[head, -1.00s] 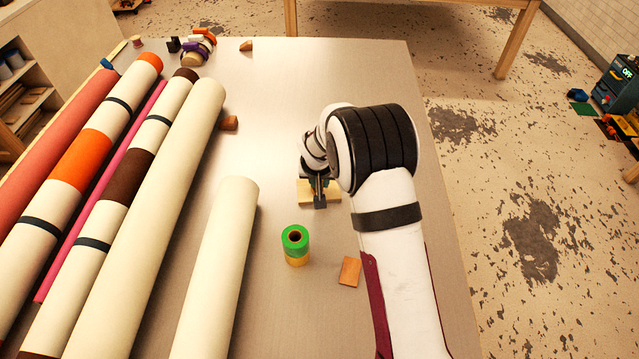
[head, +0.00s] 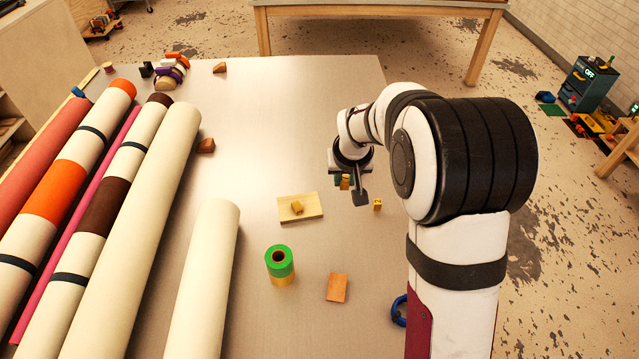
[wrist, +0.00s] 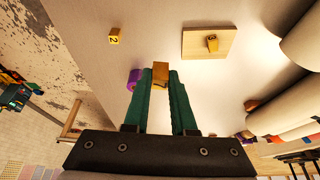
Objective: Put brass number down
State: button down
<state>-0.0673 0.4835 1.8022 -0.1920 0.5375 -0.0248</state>
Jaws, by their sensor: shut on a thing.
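My gripper (head: 352,190) is shut on a small brass block (wrist: 160,70), which shows between the green fingertips in the wrist view and at the jaws in the head view (head: 345,182). It is right of the pale wooden board (head: 312,208). A second brass piece (head: 297,207) sits on the board; it also shows in the wrist view (wrist: 212,42). A small brass cube marked 2 (wrist: 114,36) stands on the table near the right edge, also in the head view (head: 377,204). The held block's number is not readable. I cannot tell its height above the table.
A green-and-yellow roll (head: 280,265) and a flat wooden block (head: 337,288) stand nearer the front. Long rolls (head: 135,215) cover the table's left side. A purple item (wrist: 135,78) shows beside the left finger in the wrist view. The table's right edge is close.

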jog(key=shift+d+r, duration=0.25)
jog(key=shift+d, duration=0.2)
jog(key=n, duration=0.1)
jog(key=n+y, duration=0.2)
jog(key=n, duration=0.2)
send_over(301, 203)
jog(key=shift+g, duration=0.3)
notch_tip(301, 203, down, 10)
jog(key=shift+f, duration=0.2)
jog(key=shift+f, duration=0.1)
